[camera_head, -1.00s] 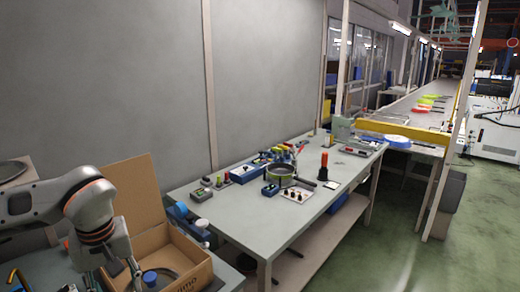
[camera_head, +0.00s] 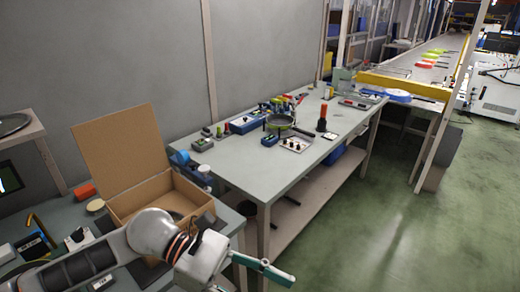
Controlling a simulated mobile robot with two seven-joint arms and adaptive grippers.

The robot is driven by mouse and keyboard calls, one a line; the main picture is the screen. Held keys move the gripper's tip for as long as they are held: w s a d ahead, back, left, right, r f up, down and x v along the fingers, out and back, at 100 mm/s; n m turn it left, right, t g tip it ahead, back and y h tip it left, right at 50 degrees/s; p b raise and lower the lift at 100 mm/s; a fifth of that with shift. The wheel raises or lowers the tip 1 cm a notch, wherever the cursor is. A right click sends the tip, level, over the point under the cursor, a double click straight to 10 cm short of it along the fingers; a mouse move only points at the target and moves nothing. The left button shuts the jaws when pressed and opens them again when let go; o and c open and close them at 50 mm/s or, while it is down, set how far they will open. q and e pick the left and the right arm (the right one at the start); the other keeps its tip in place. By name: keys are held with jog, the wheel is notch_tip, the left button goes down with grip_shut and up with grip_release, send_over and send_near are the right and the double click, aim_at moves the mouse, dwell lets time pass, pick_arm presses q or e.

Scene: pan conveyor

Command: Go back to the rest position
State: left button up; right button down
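My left arm comes in from the lower left. Its wrist has orange rings and reaches across the lower middle of the view. My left gripper (camera_head: 268,270) is at the bottom, in front of the cardboard box, with a teal finger pointing right. The finger area is small and partly cut by the bottom edge, so its opening is unclear. I see nothing clearly held in it. The open cardboard box (camera_head: 192,202) stands on the near bench with its lid up; my wrist hides part of its front. My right gripper is out of view.
A grey worktable (camera_head: 285,175) carries a pan (camera_head: 281,123), a blue bin (camera_head: 243,124) and an orange-topped tool (camera_head: 322,117). A conveyor (camera_head: 435,62) with coloured pans runs off at the back right. Green floor (camera_head: 380,230) is clear at the right.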

pick_arm(q)
jog(key=w+d+r+n+t+h, duration=0.1)
jog(key=w+r+n+t+h, duration=0.55)
jog(key=n, duration=0.95)
jog(key=w+a+f+n+t+y, duration=0.45)
jog(key=f+n+t, duration=0.25)
jog(key=n, duration=0.4)
jog(key=w+a+f+n+t+y, duration=0.3)
jog(key=a+f+n+t+y, duration=0.35)
jog(key=n, duration=0.45)
jog(key=s+a+f+n+g+y, duration=0.1)
jog(key=s+a+f+n, duration=0.3)
jog(key=f, duration=0.4)
jog(key=s+a+f+n+g+y, duration=0.2)
jog(key=f+n, duration=0.4)
jog(key=f, duration=0.3)
jog(key=s+a+f+n+g+y, duration=0.1)
jog(key=s+a+f+n+y, duration=0.3)
jog(key=f, duration=0.5)
jog(key=s+a+n, duration=0.1)
jog(key=s+a, duration=0.1)
jog(key=s, duration=0.1)
jog(key=shift+a, duration=0.2)
